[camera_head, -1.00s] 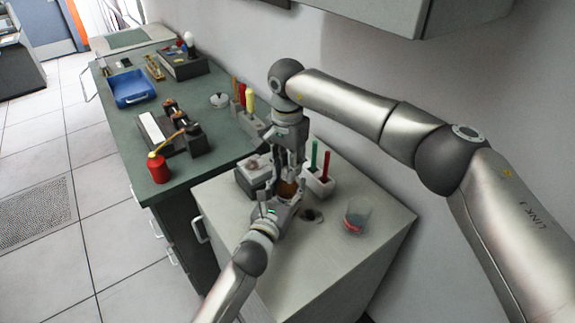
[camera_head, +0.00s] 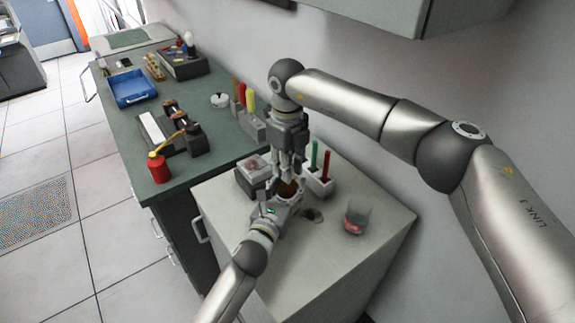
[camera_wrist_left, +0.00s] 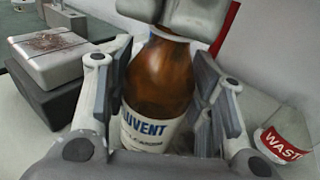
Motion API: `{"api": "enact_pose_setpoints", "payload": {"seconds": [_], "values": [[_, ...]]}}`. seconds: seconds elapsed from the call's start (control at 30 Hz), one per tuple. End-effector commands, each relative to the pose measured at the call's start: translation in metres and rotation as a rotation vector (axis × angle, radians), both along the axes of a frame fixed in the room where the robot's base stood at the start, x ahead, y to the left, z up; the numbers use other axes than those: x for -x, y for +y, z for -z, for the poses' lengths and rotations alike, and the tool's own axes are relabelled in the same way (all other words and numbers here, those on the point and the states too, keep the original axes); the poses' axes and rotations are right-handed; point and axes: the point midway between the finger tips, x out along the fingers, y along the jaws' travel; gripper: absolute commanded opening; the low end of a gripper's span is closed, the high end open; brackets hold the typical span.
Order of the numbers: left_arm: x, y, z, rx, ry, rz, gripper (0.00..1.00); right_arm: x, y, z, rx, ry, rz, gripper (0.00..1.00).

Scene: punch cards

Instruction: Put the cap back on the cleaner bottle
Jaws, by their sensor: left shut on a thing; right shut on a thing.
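The brown cleaner bottle (camera_wrist_left: 160,80) stands upright with a white label reading "LUVENT" in the left wrist view; it is mostly hidden in the head view (camera_head: 289,188). My left gripper (camera_head: 284,197) is shut around the bottle's body, with one finger on each side. My right gripper (camera_head: 289,172) points straight down over the bottle's top, and its fingers (camera_wrist_left: 180,14) cover the neck in the left wrist view. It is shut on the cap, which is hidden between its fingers. I cannot see whether the cap touches the bottle's mouth.
A white holder (camera_head: 318,184) with green and red sticks stands close behind the grippers. A clear waste cup (camera_head: 356,217) with a red label is to the right. A grey box (camera_head: 250,178) is at the left. The cabinet's front top (camera_head: 325,262) is clear.

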Motion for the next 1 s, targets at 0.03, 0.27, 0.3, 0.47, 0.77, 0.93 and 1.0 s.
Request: {"api": "enact_pose_setpoints", "payload": {"seconds": [0.03, 0.27, 0.3, 0.47, 0.77, 0.93, 1.0], "values": [[0.0002, -0.0003, 0.0000, -0.001, 0.000, 0.001, 0.00, -0.0008, 0.0000, -0.0005, -0.001, -0.003, 0.078, 0.00], [0.0004, -0.0005, 0.0001, -0.001, 0.000, 0.001, 0.00, -0.0011, -0.0001, -0.0003, -0.002, -0.003, 0.473, 0.00], [0.0004, -0.0005, 0.0000, -0.001, 0.000, 0.001, 0.00, -0.0012, -0.0001, -0.0003, -0.002, -0.003, 0.541, 0.00], [0.0005, -0.0007, 0.0001, -0.001, 0.000, 0.002, 0.00, -0.0014, -0.0003, -0.0002, -0.002, -0.003, 0.816, 0.00], [0.0007, -0.0009, 0.0001, 0.000, -0.001, 0.002, 0.00, -0.0017, -0.0009, 0.0001, -0.003, -0.004, 1.315, 0.00], [0.0007, -0.0010, 0.0001, 0.000, -0.001, 0.002, 0.00, -0.0018, -0.0011, 0.0001, -0.002, -0.004, 1.401, 0.00], [0.0008, -0.0011, 0.0001, 0.000, -0.001, 0.002, 0.00, -0.0019, -0.0012, 0.0001, -0.003, -0.004, 1.400, 0.26]]}}
